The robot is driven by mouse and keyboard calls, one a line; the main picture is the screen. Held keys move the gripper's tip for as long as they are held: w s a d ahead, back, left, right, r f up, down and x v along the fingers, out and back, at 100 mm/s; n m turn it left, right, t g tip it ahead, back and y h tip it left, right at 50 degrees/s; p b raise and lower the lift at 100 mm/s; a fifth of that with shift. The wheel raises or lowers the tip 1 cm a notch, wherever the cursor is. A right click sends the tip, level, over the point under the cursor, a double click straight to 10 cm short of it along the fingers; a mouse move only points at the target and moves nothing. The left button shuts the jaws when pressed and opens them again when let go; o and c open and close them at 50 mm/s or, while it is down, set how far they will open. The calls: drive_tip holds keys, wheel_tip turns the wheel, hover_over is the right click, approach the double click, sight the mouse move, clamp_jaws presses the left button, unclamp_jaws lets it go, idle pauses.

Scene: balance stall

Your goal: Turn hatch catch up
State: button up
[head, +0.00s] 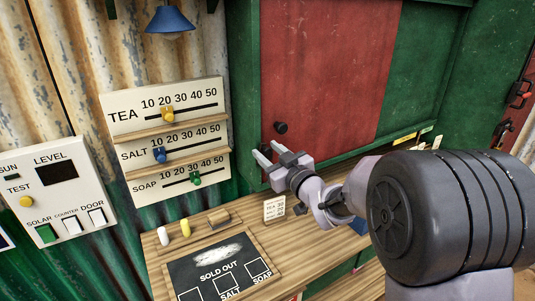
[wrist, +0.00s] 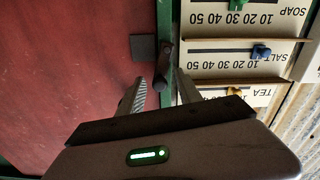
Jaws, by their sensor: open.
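The hatch catch (head: 281,127) is a small dark piece at the left edge of the red hatch panel (head: 325,75). In the wrist view, which is upside down, the catch (wrist: 164,60) shows as a dark bar beside a dark square plate (wrist: 144,47). My gripper (head: 264,149) is open and empty, just below the catch in the head view. In the wrist view the gripper (wrist: 162,82) has one finger on each side of the line of the bar's near end. I cannot tell whether either finger touches it.
A slider board (head: 121,101) for tea, salt and soap is on the wall to the left. Below is a wooden counter (head: 152,264) with a chalkboard (head: 190,272), chalks and a small price card (head: 274,208). A switch panel (head: 40,212) is at far left.

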drive_tip(key=shift+w+a, duration=0.15)
drive_tip(key=shift+w, duration=0.05)
drive_tip(key=shift+c, duration=0.2)
clamp_jaws()
drive_tip(key=b, duration=0.1)
drive_tip(key=n, duration=0.1)
drive_tip(key=b, duration=0.1)
drive_tip(key=shift+s+a+f+n+b, duration=0.2)
drive_tip(key=shift+a+f+n+b, duration=0.05)
drive_tip(key=shift+n+b, duration=0.1)
drive_tip(key=shift+s+a+r+n+b, duration=0.1)
drive_tip(key=shift+s+a+n+b, duration=0.05)
drive_tip(key=shift+n+b, duration=0.4)
drive_tip(key=shift+r, duration=0.2)
